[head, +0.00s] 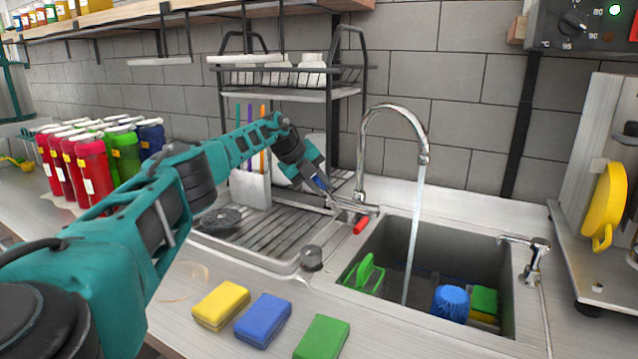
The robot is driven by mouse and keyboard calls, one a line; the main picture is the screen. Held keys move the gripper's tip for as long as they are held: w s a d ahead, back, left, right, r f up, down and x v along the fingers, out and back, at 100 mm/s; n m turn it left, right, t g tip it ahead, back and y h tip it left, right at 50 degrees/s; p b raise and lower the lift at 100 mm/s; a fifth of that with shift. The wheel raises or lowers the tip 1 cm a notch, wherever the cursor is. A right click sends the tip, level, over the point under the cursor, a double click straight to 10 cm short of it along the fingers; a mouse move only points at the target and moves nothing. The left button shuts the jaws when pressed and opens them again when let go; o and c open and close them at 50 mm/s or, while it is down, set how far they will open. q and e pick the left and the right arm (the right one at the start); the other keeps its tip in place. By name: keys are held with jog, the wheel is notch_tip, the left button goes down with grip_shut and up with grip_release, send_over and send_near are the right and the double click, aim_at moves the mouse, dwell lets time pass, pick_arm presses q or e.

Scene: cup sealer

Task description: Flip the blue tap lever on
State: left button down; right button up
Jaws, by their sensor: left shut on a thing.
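The chrome tap (366,140) stands behind the sink, with its tall curved spout over the basin. A stream of water (414,235) falls from the spout into the sink. My left gripper (328,190) reaches in from the left to the left side of the tap base and is shut on the blue tap lever (320,183). Only a small bit of blue shows between the fingers; most of the lever is hidden. The red tap lever (361,225) sticks out at the front of the tap base, clear of the gripper. My right gripper is out of view.
A dish rack (290,94) stands close behind the gripper. The sink (460,240) holds a green item (365,272) and a blue scrubber (451,302). Yellow (221,304), blue (263,320) and green (321,338) sponges lie in front. Colored bottles (90,170) stand left.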

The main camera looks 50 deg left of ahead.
pick_arm(q)
jog(key=shift+a+r, duration=0.25)
jog(key=c, duration=1.1)
grip_release()
jog(key=shift+f, duration=0.15)
jog(key=shift+o, duration=0.5)
jog(key=shift+d, duration=0.1)
jog(key=v, duration=1.2)
jog(key=shift+s+r, duration=0.25)
jog(key=shift+r, duration=0.1)
